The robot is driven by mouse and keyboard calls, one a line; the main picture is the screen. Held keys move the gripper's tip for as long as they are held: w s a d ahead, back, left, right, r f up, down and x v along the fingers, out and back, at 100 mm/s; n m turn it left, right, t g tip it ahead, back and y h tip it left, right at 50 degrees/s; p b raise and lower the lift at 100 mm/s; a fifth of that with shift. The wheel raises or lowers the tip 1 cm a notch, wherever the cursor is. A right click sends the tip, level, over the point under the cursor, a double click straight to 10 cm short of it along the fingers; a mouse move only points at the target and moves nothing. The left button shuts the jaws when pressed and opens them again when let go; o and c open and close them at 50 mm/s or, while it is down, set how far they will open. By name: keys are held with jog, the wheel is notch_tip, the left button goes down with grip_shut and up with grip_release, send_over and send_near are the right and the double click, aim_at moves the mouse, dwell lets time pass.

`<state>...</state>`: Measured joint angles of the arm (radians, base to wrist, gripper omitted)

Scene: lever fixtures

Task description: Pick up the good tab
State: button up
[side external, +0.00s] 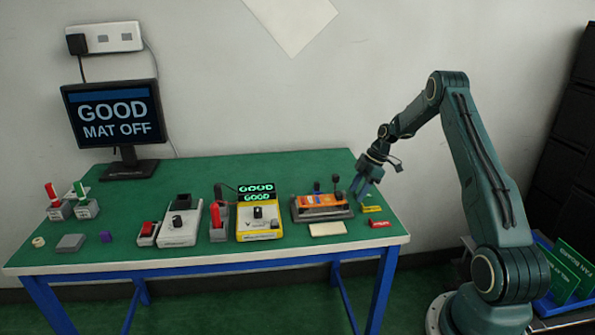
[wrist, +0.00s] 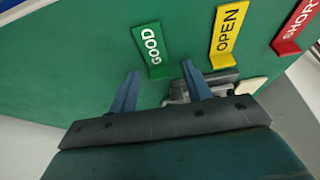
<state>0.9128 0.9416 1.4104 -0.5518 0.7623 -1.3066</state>
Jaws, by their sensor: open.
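The good tab is a green bent plate with white "GOOD" lettering (wrist: 152,52) on the green mat in the wrist view. It lies just ahead of my gripper's fingertips, between their lines, and not between the fingers. My gripper (wrist: 160,80) is open and empty, its two blue fingers apart. In the side view my gripper (side external: 366,187) hangs pointing down over the right end of the table. I cannot make out the green tab against the green top there.
A yellow OPEN tab (wrist: 229,30) and a red SHORT tab (wrist: 297,27) lie to the right of the good tab. An orange device in a grey fixture (side external: 321,202) stands left of my gripper. A monitor (side external: 115,112) reads "GOOD MAT OFF".

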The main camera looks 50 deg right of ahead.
jog(key=c, duration=1.1)
jog(key=shift+o, duration=0.2)
jog(key=shift+r, duration=0.15)
notch_tip(320, 180, up, 20)
dwell(0.8)
